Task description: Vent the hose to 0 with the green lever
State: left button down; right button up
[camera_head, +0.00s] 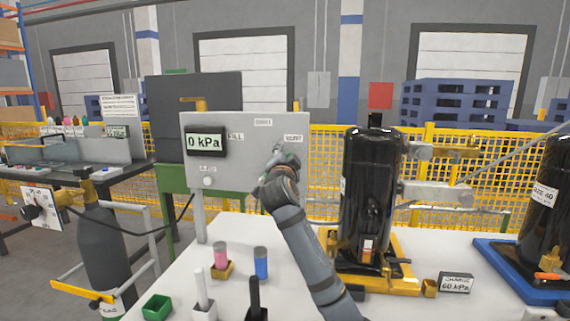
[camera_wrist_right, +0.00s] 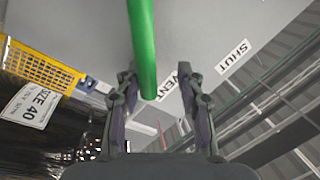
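A grey panel (camera_head: 230,160) stands on the white table, and its display (camera_head: 205,142) reads 0 kPa. My right gripper (camera_head: 281,160) is at the right part of the panel's face. In the right wrist view the green lever (camera_wrist_right: 143,45) runs down between the two open fingers of that gripper (camera_wrist_right: 158,88), with a visible gap to each. The lever's end is beside the VENT label (camera_wrist_right: 180,80); the SHUT label (camera_wrist_right: 233,56) is further right. In the head view the gripper mostly hides the lever. My left gripper does not show.
A black compressor (camera_head: 366,195) stands on a yellow base right of my right arm. A sign (camera_head: 456,284) reads 60 kPa. Pink and blue cylinders (camera_head: 261,263), a green holder (camera_head: 157,307) and upright handles stand at the table's front left. A gas cylinder (camera_head: 103,250) is at far left.

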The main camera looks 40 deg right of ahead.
notch_tip(320, 180, up, 8)
jog(key=shift+f, duration=0.2)
